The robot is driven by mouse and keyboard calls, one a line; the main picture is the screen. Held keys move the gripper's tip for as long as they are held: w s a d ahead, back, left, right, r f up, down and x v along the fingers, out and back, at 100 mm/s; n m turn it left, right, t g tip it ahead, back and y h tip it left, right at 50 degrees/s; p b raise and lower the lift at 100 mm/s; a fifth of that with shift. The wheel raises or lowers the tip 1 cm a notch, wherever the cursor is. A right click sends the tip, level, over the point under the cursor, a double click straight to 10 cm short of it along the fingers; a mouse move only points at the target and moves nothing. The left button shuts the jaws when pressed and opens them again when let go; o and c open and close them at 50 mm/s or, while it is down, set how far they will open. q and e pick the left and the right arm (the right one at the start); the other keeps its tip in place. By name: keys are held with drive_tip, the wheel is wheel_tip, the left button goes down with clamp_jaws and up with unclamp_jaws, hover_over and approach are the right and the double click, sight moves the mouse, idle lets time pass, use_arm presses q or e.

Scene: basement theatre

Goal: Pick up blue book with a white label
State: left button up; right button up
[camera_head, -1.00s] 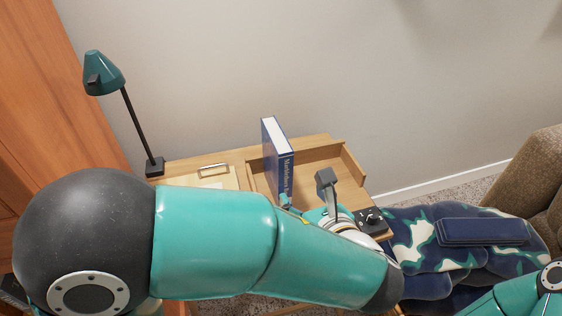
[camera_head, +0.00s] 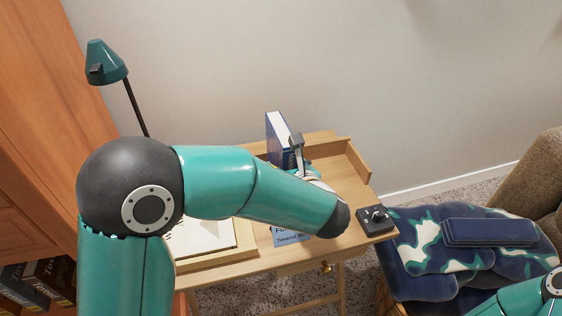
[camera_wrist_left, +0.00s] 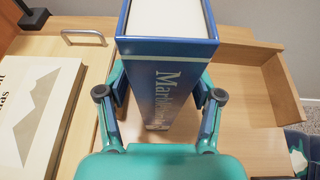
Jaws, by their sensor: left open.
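The blue book (camera_head: 275,140) stands upright on the wooden desk, with white page edges and white lettering on its spine. In the left wrist view the book (camera_wrist_left: 168,50) rises between the fingers of my left gripper (camera_wrist_left: 160,95). The gripper is open, one finger on each side of the spine, with small gaps visible. In the head view my left gripper (camera_head: 296,150) is at the book's right side, partly hidden by my arm. The lower spine is partly hidden, so I cannot make out a whole label. My right gripper is not in view.
The desk (camera_head: 340,190) has a raised rim. A black control box (camera_head: 374,220) sits at its right edge. A teal lamp (camera_head: 105,62) stands at left. A pale book (camera_wrist_left: 35,100) lies flat. A dark blue flat item (camera_head: 490,232) rests on the patterned cushion (camera_head: 430,250).

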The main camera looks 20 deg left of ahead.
use_arm(q)
drive_tip(key=shift+x, duration=0.95)
drive_tip(key=shift+c, duration=0.2)
clamp_jaws()
drive_tip(key=shift+r, duration=0.1)
